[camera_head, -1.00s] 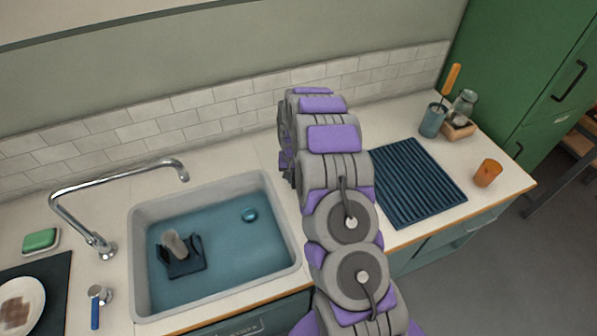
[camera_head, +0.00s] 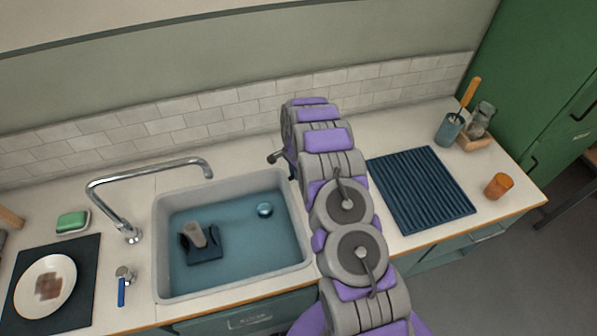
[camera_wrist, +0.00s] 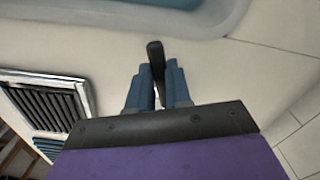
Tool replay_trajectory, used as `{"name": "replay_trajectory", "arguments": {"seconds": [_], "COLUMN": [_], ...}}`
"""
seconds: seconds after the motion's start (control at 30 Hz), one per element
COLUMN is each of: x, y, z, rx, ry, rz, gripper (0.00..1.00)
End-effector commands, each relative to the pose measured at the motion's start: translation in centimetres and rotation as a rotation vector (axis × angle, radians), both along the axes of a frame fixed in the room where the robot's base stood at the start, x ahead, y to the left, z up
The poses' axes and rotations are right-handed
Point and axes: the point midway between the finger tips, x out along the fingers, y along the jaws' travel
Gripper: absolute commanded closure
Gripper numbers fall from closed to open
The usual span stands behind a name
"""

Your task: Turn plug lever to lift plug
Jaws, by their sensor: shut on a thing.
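The plug lever is a short dark handle. In the wrist view the dark lever (camera_wrist: 155,57) stands between the two blue fingers of my gripper (camera_wrist: 158,85), which are shut on it. In the head view the dark lever end (camera_head: 275,157) sticks out to the left of my gripper (camera_head: 290,164), behind the right back corner of the sink; my arm hides its base. The round plug (camera_head: 264,209) shows through the water in the sink (camera_head: 160,240). I cannot tell whether the plug is raised.
A dark block with a grey handle (camera_head: 200,240) sits in the sink. The faucet (camera_head: 128,230) and a blue-handled tap lever (camera_head: 121,290) stand left of it.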

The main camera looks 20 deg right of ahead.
Motion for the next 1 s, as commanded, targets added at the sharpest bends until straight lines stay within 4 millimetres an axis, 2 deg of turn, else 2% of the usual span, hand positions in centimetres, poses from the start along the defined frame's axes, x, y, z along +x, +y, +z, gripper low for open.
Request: {"name": "replay_trajectory", "arguments": {"seconds": [0.3, 0.77, 0.8, 1.0], "x": [0.54, 0.69, 0.69, 0.68], "y": [0.27, 0.29, 0.29, 0.26], "z": [-0.14, -0.15, -0.15, -0.06], "rx": [0.001, 0.0, 0.0, 0.0], "ry": [0.004, 0.002, 0.002, 0.0], "rz": [-0.094, -0.106, -0.106, -0.106], "gripper": [1.0, 1.0, 0.79, 0.6]}}
